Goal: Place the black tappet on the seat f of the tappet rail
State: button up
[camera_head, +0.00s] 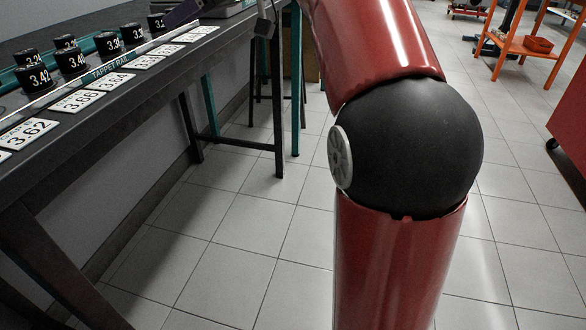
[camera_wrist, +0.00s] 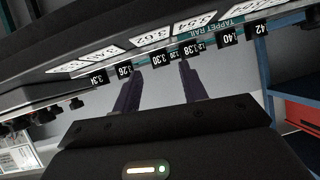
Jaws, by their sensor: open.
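Several black tappets with white numbers stand along the tappet rail (camera_head: 112,68) on the bench at left in the head view; the nearest tappet (camera_head: 39,79) reads 3.42. I cannot tell which one the task means, and seat f is not readable. In the wrist view my gripper (camera_wrist: 160,66) has its two dark purple fingers apart, with nothing seen held. A tappet marked 3.30 (camera_wrist: 161,60) shows between the fingertips, and one marked 3.26 (camera_wrist: 124,72) shows by the left finger. Contact cannot be told. In the head view a purple finger (camera_head: 184,12) shows at the rail's far end.
White number cards (camera_head: 28,133) lie along the bench's front edge. The bench's dark legs (camera_head: 279,110) stand on the tiled floor. An orange shelf unit (camera_head: 527,48) stands at the back right and a red cabinet (camera_head: 570,130) at the right edge. The floor between is clear.

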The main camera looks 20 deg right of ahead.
jog(key=s+d+f+m+h, duration=0.2)
jog(key=s+f+m+h, duration=0.1)
jog(key=s+f, duration=0.6)
jog(key=s+d+f+m+h, duration=0.3)
jog(key=s+f+m+h, duration=0.1)
jog(key=s+f, duration=0.5)
jog(key=s+d+f+m+g+h, duration=0.1)
jog(key=s+d+f+m+h, duration=0.2)
jog(key=s+f, duration=0.7)
jog(key=shift+f+h, duration=0.3)
jog(key=shift+f, duration=0.5)
jog(key=shift+r, duration=0.1)
